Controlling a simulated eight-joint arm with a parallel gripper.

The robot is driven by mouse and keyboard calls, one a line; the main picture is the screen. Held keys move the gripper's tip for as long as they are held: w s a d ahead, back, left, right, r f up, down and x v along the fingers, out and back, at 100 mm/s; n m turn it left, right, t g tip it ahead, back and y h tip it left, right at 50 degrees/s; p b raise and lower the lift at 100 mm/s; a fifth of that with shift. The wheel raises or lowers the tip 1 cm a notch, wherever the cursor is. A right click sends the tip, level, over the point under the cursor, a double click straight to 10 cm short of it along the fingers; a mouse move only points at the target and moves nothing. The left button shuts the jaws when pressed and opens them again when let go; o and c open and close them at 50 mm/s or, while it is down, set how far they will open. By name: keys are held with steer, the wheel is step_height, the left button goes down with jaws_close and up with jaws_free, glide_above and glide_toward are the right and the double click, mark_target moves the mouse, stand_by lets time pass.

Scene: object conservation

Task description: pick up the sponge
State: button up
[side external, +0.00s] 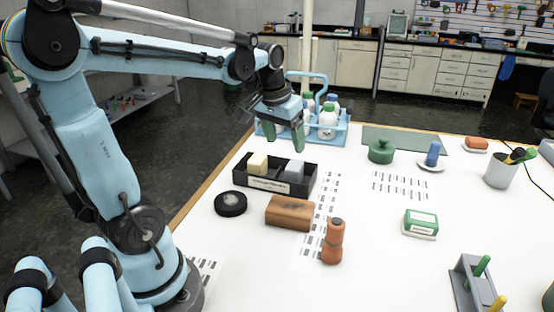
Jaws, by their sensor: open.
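A black two-compartment tray (301,187) with a white label stands on the white table. A pale yellow block (258,163), which looks like a sponge, sits in its left compartment, and a grey block (293,170) sits in its right one. An orange-red rounded block (476,143) on a small dish at the far right could also be a sponge; I cannot tell for sure. My gripper (285,139) points down with green fingers apart, above and behind the tray. It is empty and touches no block.
A blue caddy with bottles (327,123) stands close behind my gripper. In front of the tray are a black round tin (231,203), a brown wooden block (290,212) and an orange-brown grinder (333,242). A green-and-white box (420,223) is at right. Clear table lies between.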

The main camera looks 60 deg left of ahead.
mark_target(257, 158)
steer(key=a+f+n+g, duration=0.1)
steer(key=a, duration=0.4)
steer(key=a+f+n+g, duration=0.1)
steer(key=a, duration=0.3)
steer(key=a+f+n+g+h, duration=0.1)
steer(key=a, duration=0.4)
steer(key=shift+s+a+n, duration=0.3)
steer(key=shift+s, duration=0.1)
step_height(257, 158, down, 6)
steer(key=shift+f, duration=0.1)
steer(key=shift+w+d+f, duration=0.1)
steer(key=shift+f, duration=1.35)
steer(key=shift+d+f, duration=0.1)
steer(key=shift+f, duration=1.3)
steer(key=c, duration=1)
steer(key=shift+r, duration=0.1)
steer(key=shift+c, duration=0.2)
steer(key=shift+r, duration=0.45)
steer(key=r, duration=0.3)
steer(key=shift+w+d+r, duration=0.1)
steer(key=shift+d+r, duration=0.2)
steer(key=shift+d, duration=0.1)
steer(key=w+d+r, duration=0.1)
steer(key=d+r, duration=0.5)
steer(key=d, duration=0.4)
steer(key=shift+w+d+r, duration=0.2)
steer(key=shift+w+d, duration=0.1)
steer(key=shift+d, duration=0.1)
